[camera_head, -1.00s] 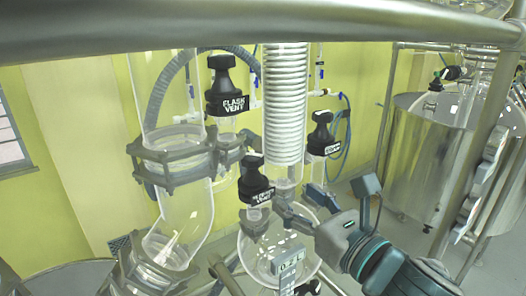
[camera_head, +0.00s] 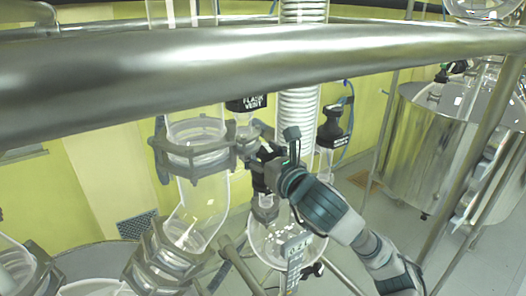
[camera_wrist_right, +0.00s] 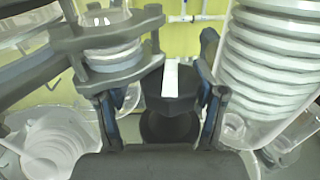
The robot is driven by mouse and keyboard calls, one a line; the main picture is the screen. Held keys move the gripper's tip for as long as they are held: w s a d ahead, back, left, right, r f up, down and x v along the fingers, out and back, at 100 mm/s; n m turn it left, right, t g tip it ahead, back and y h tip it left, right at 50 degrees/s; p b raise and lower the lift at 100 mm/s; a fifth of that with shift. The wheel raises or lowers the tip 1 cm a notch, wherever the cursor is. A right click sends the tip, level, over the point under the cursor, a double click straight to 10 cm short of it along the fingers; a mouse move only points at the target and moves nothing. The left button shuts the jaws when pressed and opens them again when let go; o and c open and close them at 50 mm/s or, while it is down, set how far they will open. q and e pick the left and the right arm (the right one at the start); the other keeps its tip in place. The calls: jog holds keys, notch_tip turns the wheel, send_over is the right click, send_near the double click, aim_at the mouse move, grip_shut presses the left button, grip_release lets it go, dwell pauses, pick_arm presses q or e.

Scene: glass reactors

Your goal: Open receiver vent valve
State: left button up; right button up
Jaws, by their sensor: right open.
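A black valve knob (camera_head: 266,184) stands on a glass neck above the round receiver flask (camera_head: 272,243). My right gripper (camera_head: 268,160) covers its upper part in the head view, and its label cannot be read now. In the right wrist view the black knob (camera_wrist_right: 172,105), with a white strip on its top, lies between the two fingers of my right gripper (camera_wrist_right: 160,112). The gripper is open, with a finger on each side of the knob. I cannot tell whether either finger touches it. My left gripper is not in view.
A black valve labelled flask vent (camera_head: 248,103) is partly hidden behind a thick metal rail (camera_head: 200,70). Another black valve (camera_head: 333,128) stands to the right, beside the coiled condenser (camera_head: 297,105). A clamped glass column (camera_head: 207,190) is close on the left. A steel tank (camera_head: 430,140) stands right.

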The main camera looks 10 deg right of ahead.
jog(key=shift+w+a+f, duration=0.15)
jog(key=shift+a+f, duration=0.05)
jog(key=shift+a, duration=0.1)
jog(key=shift+d, duration=0.1)
jog(key=shift+s+d+r, duration=0.1)
jog(key=shift+s+d, duration=0.15)
jog(key=shift+d, duration=0.2)
jog(key=shift+s+d+r, duration=0.1)
jog(key=shift+s+d, duration=0.15)
jog(key=shift+d, duration=0.2)
jog(key=c, duration=0.6)
jog(key=shift+d, duration=0.15)
jog(key=c, duration=0.3)
jog(key=shift+a, duration=0.2)
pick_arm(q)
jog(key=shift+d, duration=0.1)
pick_arm(e)
jog(key=shift+d+r, duration=0.1)
